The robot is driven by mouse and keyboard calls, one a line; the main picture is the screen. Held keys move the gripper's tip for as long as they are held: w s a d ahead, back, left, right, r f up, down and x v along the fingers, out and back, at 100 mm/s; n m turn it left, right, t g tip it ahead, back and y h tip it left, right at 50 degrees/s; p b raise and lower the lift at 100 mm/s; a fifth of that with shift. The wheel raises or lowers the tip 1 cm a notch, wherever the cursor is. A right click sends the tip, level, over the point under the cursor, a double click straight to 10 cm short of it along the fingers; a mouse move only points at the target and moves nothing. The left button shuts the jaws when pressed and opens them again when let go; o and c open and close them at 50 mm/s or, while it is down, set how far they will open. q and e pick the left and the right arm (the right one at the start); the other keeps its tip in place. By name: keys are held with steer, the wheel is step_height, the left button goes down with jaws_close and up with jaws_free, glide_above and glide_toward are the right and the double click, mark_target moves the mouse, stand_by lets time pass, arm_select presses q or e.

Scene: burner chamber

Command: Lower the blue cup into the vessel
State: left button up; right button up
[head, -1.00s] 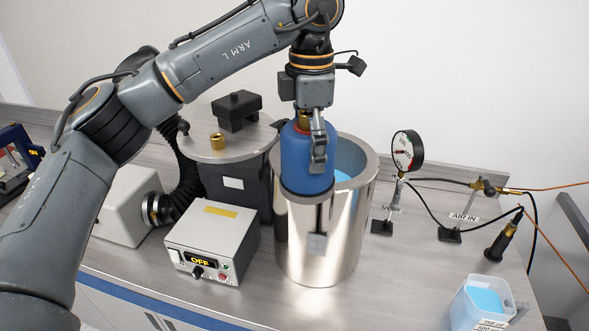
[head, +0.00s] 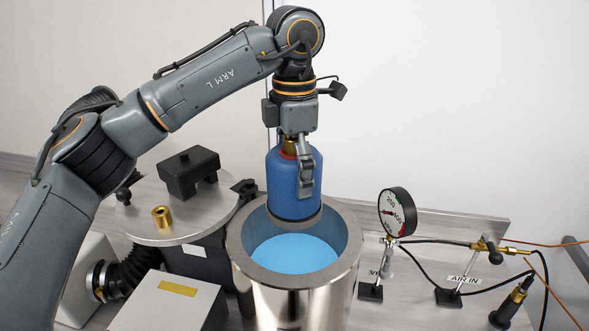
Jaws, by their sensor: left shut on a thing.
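The blue cup (head: 287,190) is upright, with a red ring and a brass piece at its top. My left gripper (head: 303,160) is shut on it from above. The vessel (head: 240,236) is a shiny metal cylinder with a thick grey rim and light blue liquid (head: 295,254) inside. The cup hangs over the back part of the vessel's opening, its bottom edge near the level of the far rim. I cannot tell whether it touches the rim. My right gripper is not in view.
A round metal lid (head: 195,215) with a black handle and a brass fitting (head: 161,216) lies left of the vessel. A grey box (head: 165,305) stands at front left. A pressure gauge (head: 397,211) and hoses stand to the right.

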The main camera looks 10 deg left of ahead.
arm_select(q)
steer(key=shift+w+f+b, duration=0.25)
steer(key=shift+f+b, duration=0.1)
steer(key=shift+f, duration=0.4)
step_height(320, 180, down, 2)
steer(key=shift+s+f+b, duration=0.1)
steer(key=shift+b, duration=0.9)
step_height(320, 180, down, 2)
steer(key=shift+f+b, duration=0.1)
steer(key=shift+b, duration=0.75)
step_height(320, 180, down, 16)
steer(key=b, duration=1.1)
steer(key=shift+r, duration=0.2)
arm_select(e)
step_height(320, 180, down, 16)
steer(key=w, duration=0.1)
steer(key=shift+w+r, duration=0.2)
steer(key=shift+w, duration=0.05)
arm_select(q)
steer(key=shift+b, duration=0.3)
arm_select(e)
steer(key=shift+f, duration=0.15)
arm_select(q)
steer(key=shift+f+b, duration=1)
steer(key=shift+f, duration=0.2)
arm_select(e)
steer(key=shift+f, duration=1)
arm_select(q)
steer(key=o, duration=1.5)
steer(key=shift+o, duration=0.3)
